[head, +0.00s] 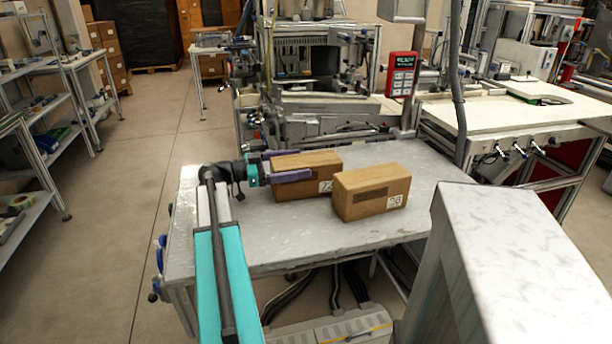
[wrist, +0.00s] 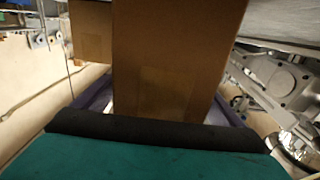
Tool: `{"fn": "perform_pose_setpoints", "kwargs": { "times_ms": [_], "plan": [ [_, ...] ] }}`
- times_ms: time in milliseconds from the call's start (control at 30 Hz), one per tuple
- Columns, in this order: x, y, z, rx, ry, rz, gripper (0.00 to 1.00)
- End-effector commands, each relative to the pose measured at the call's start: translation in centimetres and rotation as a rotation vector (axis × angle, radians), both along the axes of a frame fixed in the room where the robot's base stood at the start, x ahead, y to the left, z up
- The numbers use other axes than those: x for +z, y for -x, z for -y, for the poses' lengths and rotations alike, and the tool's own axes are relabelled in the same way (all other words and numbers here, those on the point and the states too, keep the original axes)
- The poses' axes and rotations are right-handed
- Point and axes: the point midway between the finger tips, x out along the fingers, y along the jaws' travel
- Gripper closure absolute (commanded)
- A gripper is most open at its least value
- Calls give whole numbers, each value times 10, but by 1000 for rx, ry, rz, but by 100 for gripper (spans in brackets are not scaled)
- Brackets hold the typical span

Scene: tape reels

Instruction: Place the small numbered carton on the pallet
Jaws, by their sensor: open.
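Two brown cartons of similar size sit on the grey metal table (head: 250,234). The left carton (head: 316,166) carries a white number label, partly hidden; the right carton (head: 372,190) has a label that seems to read 28. My gripper (head: 304,164) reaches in from the left, its purple fingers open on either side of the left carton. In the wrist view the left carton (wrist: 175,70) fills the space between the fingers (wrist: 165,112); I cannot tell whether they touch it. The right carton (wrist: 90,32) shows at the left edge there. A pallet (head: 157,69) lies under a dark wrapped stack far back.
The machine (head: 330,110) stands right behind the table. A white workbench (head: 490,115) is at the right, and shelves (head: 35,110) line the left. A pale block (head: 515,225) fills the right foreground. The floor left of the table is clear.

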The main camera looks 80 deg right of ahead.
Motion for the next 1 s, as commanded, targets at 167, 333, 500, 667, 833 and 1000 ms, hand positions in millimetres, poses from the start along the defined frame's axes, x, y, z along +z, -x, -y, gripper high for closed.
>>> {"fn": "perform_pose_setpoints", "kwargs": {
  "times_ms": [167, 333, 500, 667, 833, 1000],
  "plan": [
    [0, 18, 7, -1, 0, 0, 9],
    [0, 22, 10, 1, 0, 0, 9],
    [0, 21, 10, 1, 0, 0, 9],
    [0, 21, 10, 1, 0, 0, 9],
    [0, 21, 10, 1, -1, 0, 13],
    [0, 21, 10, 1, 0, 0, 41]
  ]
}}
